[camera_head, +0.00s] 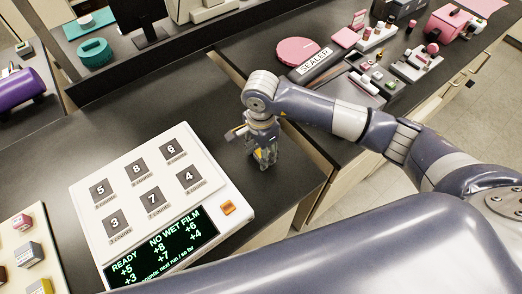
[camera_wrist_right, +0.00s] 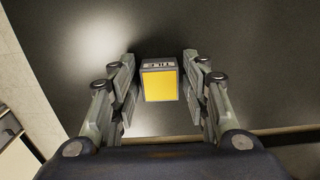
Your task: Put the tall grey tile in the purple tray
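My right gripper (camera_head: 265,158) points down low over the dark counter, right of the white instrument. In the right wrist view, its two fingers (camera_wrist_right: 160,85) stand on either side of a small block with a yellow face (camera_wrist_right: 160,86) and a grey lettered side. A narrow gap shows between the block and each finger, so the gripper looks open around it. In the head view the block is mostly hidden by the fingers. I cannot tell for certain whether it is the tall grey tile. I see no clear purple tray. My left gripper is out of view.
The white instrument (camera_head: 150,190) has several numbered dark pads and a lit screen. A pale tray (camera_head: 12,285) with several small blocks is at lower left. A purple cylinder (camera_head: 20,90) lies at far left. A sealer (camera_head: 315,62) and pink items crowd the right bench.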

